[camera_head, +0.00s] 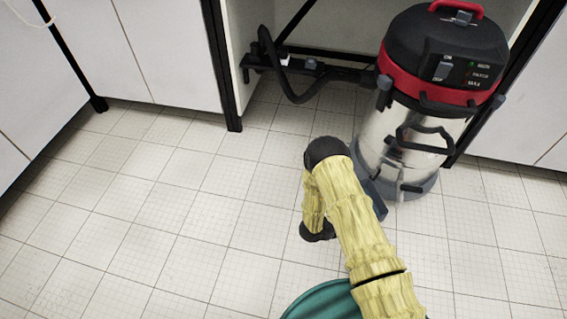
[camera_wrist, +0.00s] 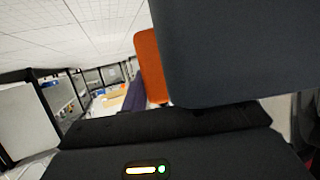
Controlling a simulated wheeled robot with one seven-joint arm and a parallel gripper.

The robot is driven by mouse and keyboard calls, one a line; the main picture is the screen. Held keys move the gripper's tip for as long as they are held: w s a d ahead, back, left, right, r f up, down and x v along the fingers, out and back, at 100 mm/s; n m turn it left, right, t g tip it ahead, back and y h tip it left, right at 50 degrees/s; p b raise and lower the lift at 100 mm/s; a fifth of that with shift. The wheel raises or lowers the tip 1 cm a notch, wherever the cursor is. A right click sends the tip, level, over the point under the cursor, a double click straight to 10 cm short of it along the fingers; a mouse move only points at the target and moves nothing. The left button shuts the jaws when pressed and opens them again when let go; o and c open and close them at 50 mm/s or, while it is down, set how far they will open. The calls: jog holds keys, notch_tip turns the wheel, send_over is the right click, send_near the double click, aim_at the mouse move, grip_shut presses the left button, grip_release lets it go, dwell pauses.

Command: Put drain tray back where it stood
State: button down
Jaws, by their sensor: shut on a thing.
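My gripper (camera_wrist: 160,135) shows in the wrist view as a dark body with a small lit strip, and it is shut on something. A large slate-grey slab (camera_wrist: 240,50) fills the upper right of that view, right up against the gripper; it looks like the drain tray, mostly too close to make out. In the head view a slate-grey edge (camera_head: 375,194) shows beside my yellow-sleeved forearm, in front of the vacuum; the rest is hidden behind the arm. The gripper's fingertips cannot be made out.
A black, red and steel vacuum cleaner (camera_head: 420,130) stands close to the right of my arm, its hose (camera_head: 290,85) running left. White cabinets (camera_head: 165,50) with black legs line the back. The tiled floor (camera_head: 150,220) at left is clear. An orange piece (camera_wrist: 150,65) shows beside the slab.

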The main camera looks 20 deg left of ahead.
jog(key=w+d+r+n+t+y+p, duration=0.1)
jog(key=w+r+n+t+y+p, duration=0.2)
jog(key=r, duration=0.9)
jog(key=w+d+r+n+t+y+p, duration=0.1)
jog(key=w+r+n+t+y+p, duration=0.2)
jog(key=w+r+n+y+p, duration=0.4)
notch_tip(320, 180, up, 5)
jog(key=shift+w+f+n+t+y, duration=0.15)
jog(key=shift+n+t+y, duration=0.15)
jog(key=shift+n+y, duration=0.6)
